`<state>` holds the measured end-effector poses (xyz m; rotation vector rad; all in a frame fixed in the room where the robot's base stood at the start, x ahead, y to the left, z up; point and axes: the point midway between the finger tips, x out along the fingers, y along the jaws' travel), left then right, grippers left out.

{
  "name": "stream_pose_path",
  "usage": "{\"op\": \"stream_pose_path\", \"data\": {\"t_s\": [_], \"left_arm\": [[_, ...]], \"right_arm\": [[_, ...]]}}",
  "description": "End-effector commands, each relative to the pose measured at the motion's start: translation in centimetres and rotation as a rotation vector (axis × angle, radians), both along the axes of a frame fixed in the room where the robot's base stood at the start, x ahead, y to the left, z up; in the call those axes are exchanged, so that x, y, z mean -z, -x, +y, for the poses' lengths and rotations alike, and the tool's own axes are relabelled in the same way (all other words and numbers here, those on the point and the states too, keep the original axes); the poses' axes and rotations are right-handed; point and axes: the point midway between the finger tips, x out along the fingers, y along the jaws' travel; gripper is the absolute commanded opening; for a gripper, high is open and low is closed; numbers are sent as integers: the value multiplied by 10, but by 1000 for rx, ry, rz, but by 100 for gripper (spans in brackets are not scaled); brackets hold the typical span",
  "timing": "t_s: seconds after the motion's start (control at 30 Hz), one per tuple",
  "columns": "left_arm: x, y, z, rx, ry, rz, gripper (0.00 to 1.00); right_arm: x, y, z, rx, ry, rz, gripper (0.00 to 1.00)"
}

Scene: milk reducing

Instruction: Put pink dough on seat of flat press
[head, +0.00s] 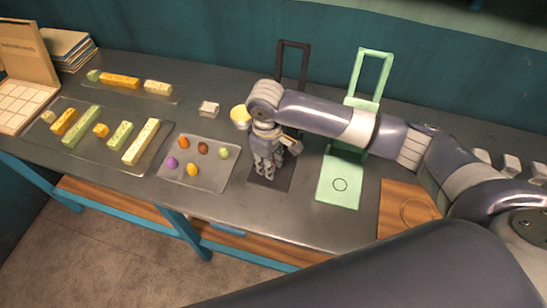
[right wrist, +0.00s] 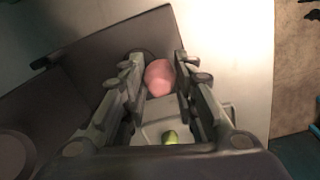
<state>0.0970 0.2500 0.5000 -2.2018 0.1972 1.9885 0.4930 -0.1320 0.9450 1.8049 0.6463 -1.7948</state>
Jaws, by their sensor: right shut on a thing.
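The pink dough (right wrist: 160,77) is a small rounded lump between the fingertips of my right gripper (right wrist: 158,72) in the right wrist view. That gripper is shut on it. In the head view my right gripper (head: 266,172) points down over the dark seat (head: 277,181) of a black press, and the dough is hidden there. The black press has an upright handle frame (head: 307,62) behind the gripper. I cannot tell whether the dough touches the seat. My left gripper is not in view.
A light green press (head: 338,185) with a ring mark stands right of the black one. A clear tray (head: 207,178) with several coloured dough lumps lies close to its left. Farther left is a tray (head: 84,160) of yellow and green bars. A wooden board (head: 398,221) lies right.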

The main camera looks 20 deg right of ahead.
Motion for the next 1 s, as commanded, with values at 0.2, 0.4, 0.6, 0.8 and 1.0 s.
{"op": "stream_pose_path", "data": {"t_s": [0.2,0.4,0.6,0.8,1.0], "left_arm": [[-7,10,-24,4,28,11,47],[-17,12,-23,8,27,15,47],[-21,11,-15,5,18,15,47],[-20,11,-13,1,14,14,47],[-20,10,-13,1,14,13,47]], "right_arm": [[2,-24,-17,-1,-1,1,11],[19,-25,-19,-3,2,4,11],[38,-26,-18,-3,-1,1,11],[39,-26,-18,-3,-1,-1,11],[41,-26,-18,-3,0,0,43]]}}
